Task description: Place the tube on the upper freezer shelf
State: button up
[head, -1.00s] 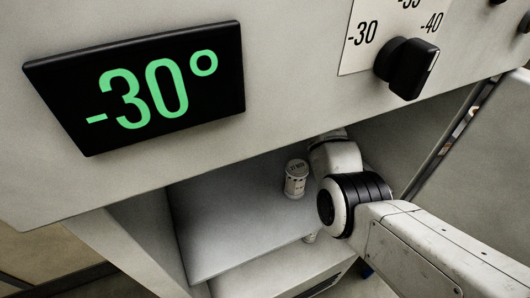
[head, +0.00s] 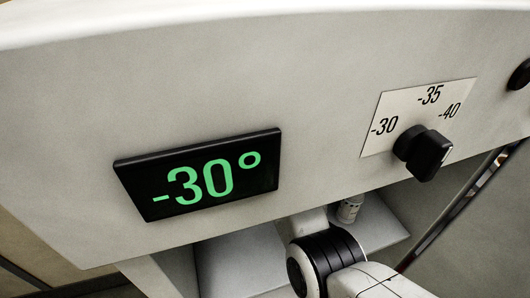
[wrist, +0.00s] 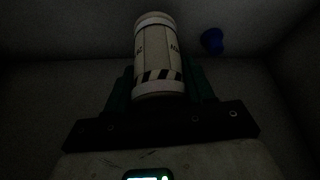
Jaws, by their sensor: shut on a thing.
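The tube (wrist: 158,60) is white with dark lettering and a black-striped band near its lower end in the wrist view. My gripper (wrist: 160,88) is shut on it, with a dark green finger on each side. In the head view, the freezer's shelf (head: 238,262) shows below the front panel. A small white canister (head: 349,209) is partly visible beside my arm there; I cannot tell whether it is the held tube. My gripper is hidden in the head view. Contact between the held tube and the shelf cannot be made out.
The freezer's front panel (head: 330,150) overhangs the opening. It carries a green display (head: 203,173) reading -30° and a black knob (head: 424,153) below a temperature scale (head: 417,115). In the dark wrist view, a small blue object (wrist: 212,40) is behind and right of the tube.

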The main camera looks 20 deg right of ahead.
jog(key=shift+f+p, duration=0.4)
jog(key=shift+f, duration=1.35)
jog(key=shift+f, duration=0.15)
jog(key=o, duration=1.1)
jog(key=v, duration=0.4)
jog(key=shift+r, duration=0.35)
jog(key=s+d+b, duration=0.1)
jog(key=s+d, duration=0.1)
jog(key=s, duration=1)
jog(key=shift+d+r+b, duration=0.25)
jog(key=shift+d+b, duration=0.15)
